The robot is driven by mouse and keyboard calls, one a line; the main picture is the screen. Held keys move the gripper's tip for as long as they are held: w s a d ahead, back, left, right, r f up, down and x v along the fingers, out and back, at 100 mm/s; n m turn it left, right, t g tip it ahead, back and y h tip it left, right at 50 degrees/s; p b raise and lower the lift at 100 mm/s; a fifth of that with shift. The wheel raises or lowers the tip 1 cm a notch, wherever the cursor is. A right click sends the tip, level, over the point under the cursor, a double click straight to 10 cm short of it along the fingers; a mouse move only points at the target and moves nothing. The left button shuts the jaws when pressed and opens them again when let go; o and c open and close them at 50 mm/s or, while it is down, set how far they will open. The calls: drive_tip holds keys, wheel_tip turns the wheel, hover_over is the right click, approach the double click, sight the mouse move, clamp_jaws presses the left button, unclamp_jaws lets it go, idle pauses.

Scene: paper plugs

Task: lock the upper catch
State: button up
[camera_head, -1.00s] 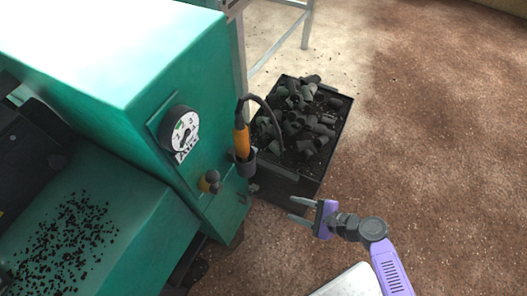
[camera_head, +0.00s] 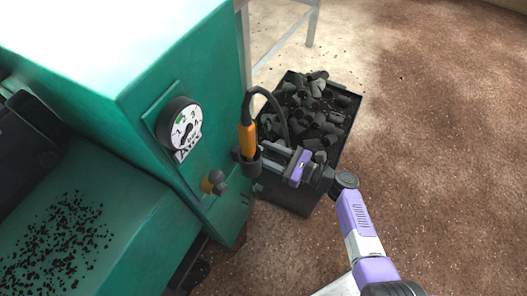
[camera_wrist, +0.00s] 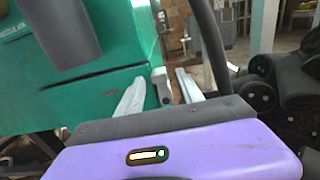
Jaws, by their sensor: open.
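My gripper (camera_head: 268,158) is open at the right edge of the green machine (camera_head: 165,105), close to the black holder with the orange-handled tool (camera_head: 246,139). In the wrist view its two pale fingers point ahead along the green panel (camera_wrist: 106,88). A small grey lever-like piece (camera_wrist: 159,79) shows between the fingertips (camera_wrist: 158,95), by the panel's edge. It may be the upper catch; I cannot tell for sure, nor whether the fingers touch it. No catch is plain in the head view, where my gripper and the holder cover that edge.
A black tray (camera_head: 350,108) full of dark plugs (camera_head: 312,118) stands behind my gripper. A dial (camera_head: 181,128) and a brass-coloured knob (camera_head: 213,183) are on the machine's front. A dark cable loops over the tool. The brown floor to the right is clear.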

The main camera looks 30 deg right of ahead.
drive_tip(key=shift+w+a, duration=0.35)
drive_tip(key=shift+w, duration=0.1)
clamp_jaws()
